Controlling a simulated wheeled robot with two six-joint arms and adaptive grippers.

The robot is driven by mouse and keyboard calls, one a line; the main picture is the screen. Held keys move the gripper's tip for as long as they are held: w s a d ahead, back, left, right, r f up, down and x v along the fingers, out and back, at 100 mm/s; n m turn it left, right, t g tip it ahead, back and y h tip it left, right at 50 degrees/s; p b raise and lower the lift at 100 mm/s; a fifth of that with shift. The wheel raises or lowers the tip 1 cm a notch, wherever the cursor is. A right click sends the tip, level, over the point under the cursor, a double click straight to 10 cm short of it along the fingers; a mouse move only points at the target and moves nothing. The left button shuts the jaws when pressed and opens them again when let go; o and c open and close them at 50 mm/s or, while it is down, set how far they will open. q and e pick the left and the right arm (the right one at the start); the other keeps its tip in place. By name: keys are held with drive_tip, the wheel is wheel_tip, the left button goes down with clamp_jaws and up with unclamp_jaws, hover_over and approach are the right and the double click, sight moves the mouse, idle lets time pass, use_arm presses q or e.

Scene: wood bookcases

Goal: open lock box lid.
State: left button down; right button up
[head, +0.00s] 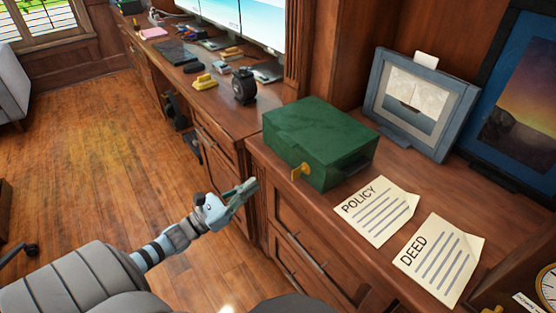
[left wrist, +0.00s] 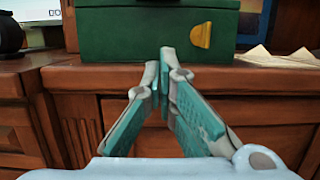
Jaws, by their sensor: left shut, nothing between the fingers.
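A green lock box (head: 318,140) stands on the wooden cabinet top with its lid down. A yellow latch or key (head: 299,171) sticks out low on its front face. The box also shows in the left wrist view (left wrist: 130,30), with the yellow piece (left wrist: 201,34) right of centre on its front. My left gripper (head: 248,188) is in front of the cabinet, below and left of the box, apart from it. Its fingertips meet in the left wrist view (left wrist: 164,58), with nothing between them. The right gripper is not in view.
Papers marked POLICY (head: 377,209) and DEED (head: 438,258) lie right of the box. A framed picture (head: 418,104) stands behind them. A lower desk on the left holds a black tape dispenser (head: 244,86) and several small items. Open floor lies left of the cabinet.

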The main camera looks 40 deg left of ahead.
use_arm(q)
drive_tip(key=b, duration=0.2)
approach(290, 156)
drive_tip(key=x, duration=0.4)
drive_tip(key=shift+w+d+f, duration=0.1)
drive_tip(key=shift+w+f, duration=0.05)
drive_tip(key=shift+w, duration=0.25)
drive_tip(key=shift+w+d+r, duration=0.15)
drive_tip(key=shift+w+r, duration=0.25)
drive_tip(key=shift+w, duration=0.2)
wheel_tip(290, 156, up, 3)
drive_tip(key=shift+s+f+p, duration=0.1)
drive_tip(key=shift+p, duration=0.25)
drive_tip(key=shift+r, duration=0.4)
